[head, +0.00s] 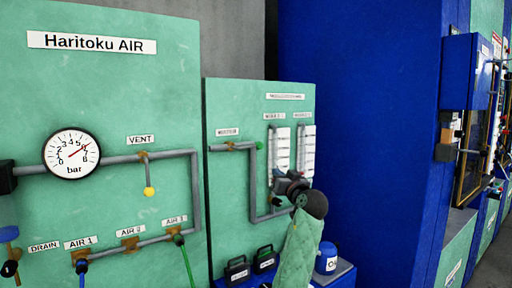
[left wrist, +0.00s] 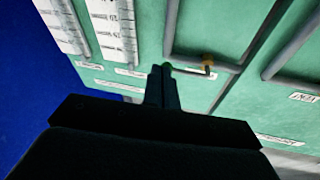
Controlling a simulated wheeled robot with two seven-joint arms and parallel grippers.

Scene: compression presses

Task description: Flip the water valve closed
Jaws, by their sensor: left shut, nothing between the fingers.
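The water valve (head: 230,146) sits on a short grey pipe high on the narrower green panel, under a small label too small to read. It has a brass body and a dark handle with a green end, lying roughly along the pipe. It also shows upside down in the left wrist view (left wrist: 207,62). My left gripper (head: 279,184) is right of and below the valve in the head view, in front of the panel. In the left wrist view its fingers (left wrist: 161,72) are together and empty, overlapping the handle's green end. Contact cannot be told. My right gripper is out of view.
The wider panel (head: 110,105) at left carries a pressure gauge (head: 71,153), a vent valve (head: 149,190) and air valves. Two white flow scales (head: 281,153) are behind my gripper. A blue canister (head: 326,258) stands below right. A blue cabinet (head: 360,130) is at right.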

